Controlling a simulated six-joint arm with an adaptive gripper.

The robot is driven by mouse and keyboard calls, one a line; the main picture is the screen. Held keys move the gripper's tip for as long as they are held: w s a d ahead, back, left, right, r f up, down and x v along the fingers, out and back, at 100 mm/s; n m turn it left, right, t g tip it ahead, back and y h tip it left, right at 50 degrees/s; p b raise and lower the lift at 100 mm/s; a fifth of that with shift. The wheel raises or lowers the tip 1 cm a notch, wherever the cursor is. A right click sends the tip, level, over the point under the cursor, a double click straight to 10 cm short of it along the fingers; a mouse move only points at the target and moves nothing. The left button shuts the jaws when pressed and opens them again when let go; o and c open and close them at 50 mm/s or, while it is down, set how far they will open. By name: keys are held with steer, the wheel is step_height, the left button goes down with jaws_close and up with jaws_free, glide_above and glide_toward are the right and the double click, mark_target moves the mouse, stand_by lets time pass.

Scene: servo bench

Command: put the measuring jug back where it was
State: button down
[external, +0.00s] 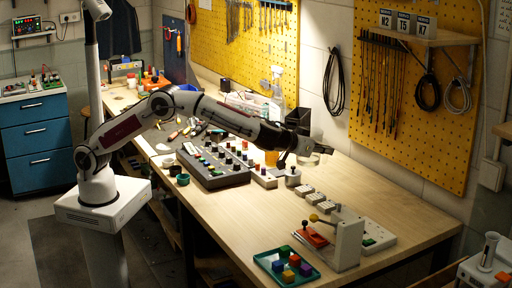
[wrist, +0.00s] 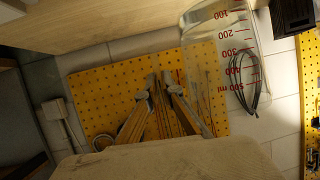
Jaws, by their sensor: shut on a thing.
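The measuring jug (wrist: 218,62) is clear, with red marks up to 500 ml, and fills the upper right of the wrist view. In the external view the jug (external: 311,159) is a faint clear shape at the end of my arm, above the rear part of the bench. My gripper (external: 302,148) is shut on it; the fingers (wrist: 163,82) show in the wrist view beside the jug's marked wall. The exact contact is hard to make out.
Below the gripper stand a white block with a metal knob (external: 293,178) and several small grey blocks (external: 318,197). A control panel (external: 215,165) lies to the left. A white stand (external: 347,240) and green tray (external: 286,268) are at the front. Clear bench (external: 400,213) lies right.

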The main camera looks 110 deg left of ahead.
steer(key=s+d+r+m+t+h, duration=0.1)
steer(key=s+d, duration=0.5)
steer(key=d, duration=0.3)
steer(key=s+d+r+m+t+h, duration=0.1)
steer(key=s+d, duration=0.5)
steer(key=d, duration=0.3)
steer(key=s+a+f, duration=0.1)
steer(key=s+f, duration=0.2)
steer(key=s, duration=0.1)
steer(key=shift+s+f, duration=0.3)
steer(key=shift+s, duration=0.05)
steer(key=shift+a, duration=0.1)
steer(key=shift+g, duration=0.3)
step_height(320, 180, down, 6)
steer(key=shift+f, duration=0.2)
steer(key=shift+f, duration=1.8)
